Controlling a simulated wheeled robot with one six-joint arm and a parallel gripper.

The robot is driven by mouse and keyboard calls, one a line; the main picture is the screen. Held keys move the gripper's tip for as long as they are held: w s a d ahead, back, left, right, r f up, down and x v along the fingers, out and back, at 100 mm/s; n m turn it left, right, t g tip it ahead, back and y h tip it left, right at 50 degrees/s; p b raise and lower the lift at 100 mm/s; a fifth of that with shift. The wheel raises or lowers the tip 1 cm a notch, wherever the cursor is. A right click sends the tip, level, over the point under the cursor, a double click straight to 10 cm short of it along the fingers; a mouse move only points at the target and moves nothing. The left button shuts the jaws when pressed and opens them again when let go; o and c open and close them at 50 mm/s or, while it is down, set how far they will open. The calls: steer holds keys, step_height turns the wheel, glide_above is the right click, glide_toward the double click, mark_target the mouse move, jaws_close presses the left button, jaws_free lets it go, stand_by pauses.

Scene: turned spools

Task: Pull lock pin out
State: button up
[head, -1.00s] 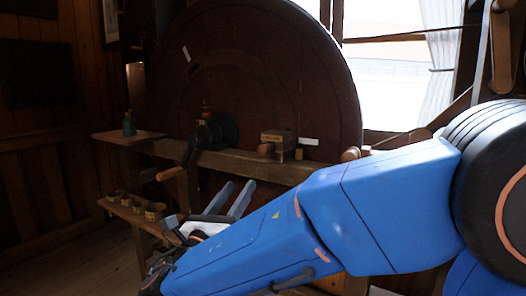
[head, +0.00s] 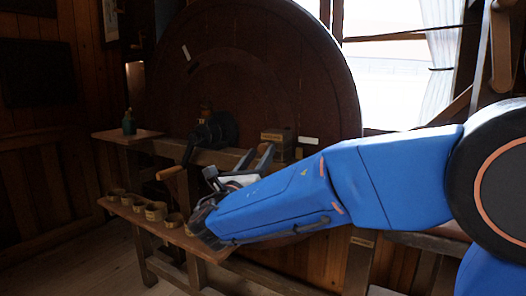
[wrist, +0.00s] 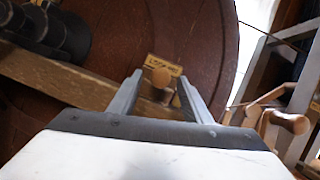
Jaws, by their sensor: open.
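The lock pin shows as a round wooden knob (wrist: 161,77) in the wrist view, below a small yellow lettered plate (wrist: 164,63) whose writing is blurred. My gripper (wrist: 160,82) is open, one finger on each side of the knob in that view. I cannot tell whether the fingers reach around it or are still short of it; no contact shows. In the head view my gripper (head: 257,157) points up at the wooden beam, and its fingers cover the place of the knob, just below a small wooden block (head: 277,134).
A large dark wheel (head: 250,60) stands behind the beam (head: 205,155). A black hub with a wooden-handled crank (head: 172,173) is to the left. A low shelf (head: 120,208) holds several small pots. A green bottle (head: 129,123) stands on the left ledge.

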steer(key=shift+x, duration=1.4)
jaws_close()
steer(key=shift+s+a+f, duration=0.1)
steer(key=shift+s+a, duration=0.35)
steer(key=shift+s, duration=0.25)
steer(key=shift+s+a, duration=0.45)
steer(key=shift+s, duration=0.25)
jaws_free()
steer(key=shift+s+a, duration=0.1)
